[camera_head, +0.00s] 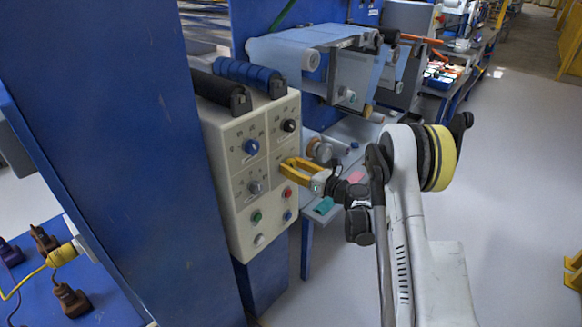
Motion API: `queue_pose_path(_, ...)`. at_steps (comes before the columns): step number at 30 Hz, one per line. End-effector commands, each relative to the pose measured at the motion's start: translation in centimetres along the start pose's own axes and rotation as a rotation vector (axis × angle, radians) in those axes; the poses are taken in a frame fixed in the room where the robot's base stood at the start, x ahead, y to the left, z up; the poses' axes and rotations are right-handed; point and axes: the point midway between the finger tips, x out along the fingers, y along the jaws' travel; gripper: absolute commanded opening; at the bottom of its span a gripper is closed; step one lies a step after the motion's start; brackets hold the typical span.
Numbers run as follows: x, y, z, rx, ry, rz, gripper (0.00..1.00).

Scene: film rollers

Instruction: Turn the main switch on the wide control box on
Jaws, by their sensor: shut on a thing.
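The wide control box (232,200) is a cream panel on the blue frame, left of centre. It carries a blue knob (251,147), a black knob (289,125), a grey knob (255,188), a green button (256,216), a red button (287,193) and a small blue button (287,215). My gripper (286,168) has yellow fingers and comes in from the right. Its fingertips are at the panel's right column, between the black knob and the red button, shut on a switch there. The fingers hide that switch, so its position cannot be told. Labels are too small to read.
A blue column (125,130) stands close on the left. Film rollers (310,60) and a low worktable (345,150) lie behind the box. A blue surface with plugs and a yellow cable (62,255) is at lower left.

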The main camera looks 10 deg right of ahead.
Motion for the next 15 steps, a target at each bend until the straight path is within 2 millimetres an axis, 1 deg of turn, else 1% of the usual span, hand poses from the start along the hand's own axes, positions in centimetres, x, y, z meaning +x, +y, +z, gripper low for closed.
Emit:
queue_pose_path(5,0.07,-0.04,-0.05,0.116,-0.001,0.001,0.14)
queue_pose_path(15,0.07,-0.12,-0.08,0.432,-0.001,0.001,0.14)
